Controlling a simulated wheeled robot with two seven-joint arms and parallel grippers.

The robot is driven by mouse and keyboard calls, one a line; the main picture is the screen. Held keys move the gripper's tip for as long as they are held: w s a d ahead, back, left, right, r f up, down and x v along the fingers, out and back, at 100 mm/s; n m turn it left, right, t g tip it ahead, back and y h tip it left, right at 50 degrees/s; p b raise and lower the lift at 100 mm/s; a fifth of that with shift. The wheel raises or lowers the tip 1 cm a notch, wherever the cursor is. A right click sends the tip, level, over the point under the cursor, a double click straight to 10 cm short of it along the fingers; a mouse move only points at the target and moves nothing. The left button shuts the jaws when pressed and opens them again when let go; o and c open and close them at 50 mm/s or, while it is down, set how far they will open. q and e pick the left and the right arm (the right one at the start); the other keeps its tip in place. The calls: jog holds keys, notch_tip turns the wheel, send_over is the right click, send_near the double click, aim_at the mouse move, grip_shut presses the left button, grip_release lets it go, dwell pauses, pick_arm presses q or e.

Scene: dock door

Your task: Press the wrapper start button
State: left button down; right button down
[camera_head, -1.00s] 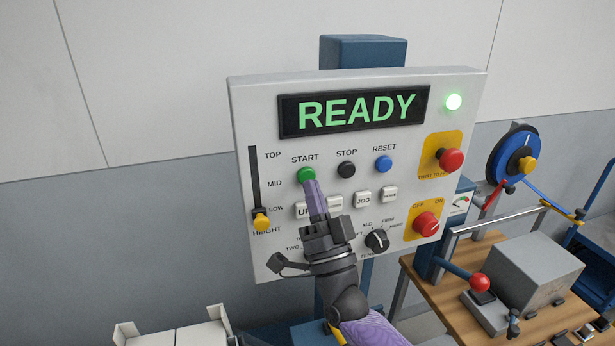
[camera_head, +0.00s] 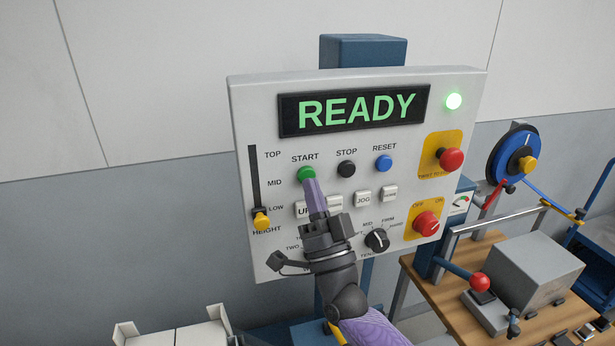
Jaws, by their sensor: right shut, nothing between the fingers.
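The green start button (camera_head: 307,174) sits under the START label on the grey control panel (camera_head: 262,110). The panel's display (camera_head: 355,110) reads READY in green. My right gripper (camera_head: 311,183) is shut and empty, with its purple fingertips at the lower edge of the start button as seen from my head. I cannot tell whether they touch it. The gripper and wrist hide part of the white buttons and labels below. My left gripper is out of view.
The black stop button (camera_head: 346,169) and blue reset button (camera_head: 383,163) are to the right. A red emergency knob (camera_head: 451,160) and red switch (camera_head: 426,224) stick out further right. A height slider (camera_head: 261,221) is at the left. A wooden bench (camera_head: 430,295) stands lower right.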

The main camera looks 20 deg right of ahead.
jog(key=shift+w, duration=0.3)
jog(key=shift+w+d+b, duration=0.1)
jog(key=shift+w+b, duration=0.4)
dwell(0.5)
jog(key=shift+s, duration=0.1)
jog(key=shift+s+p, duration=0.65)
jog(key=shift+s, duration=0.15)
